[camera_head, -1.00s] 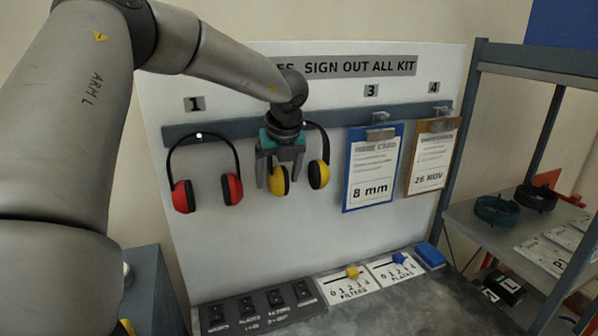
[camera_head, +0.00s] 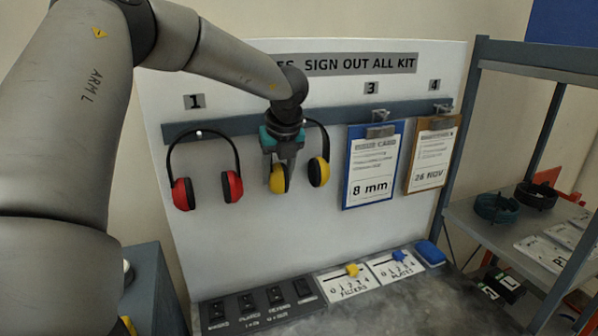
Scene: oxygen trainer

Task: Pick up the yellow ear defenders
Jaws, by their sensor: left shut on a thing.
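The yellow ear defenders (camera_head: 319,171) have yellow cups and a black headband. They hang at the rail in the middle of the white board, between the red ear defenders and the blue clipboard. My left gripper (camera_head: 279,180) is in front of their left side and is shut on them near the left cup. The gripper and wrist hide the left part of the headband and the hook. The right cup hangs free and in plain view. My right gripper is not in view.
Red ear defenders (camera_head: 233,186) hang to the left under sign 1. A blue clipboard (camera_head: 372,207) and a brown clipboard (camera_head: 411,189) hang to the right. A panel of black switches (camera_head: 263,307) and sliders lies below. A grey shelf rack (camera_head: 457,206) stands at the right.

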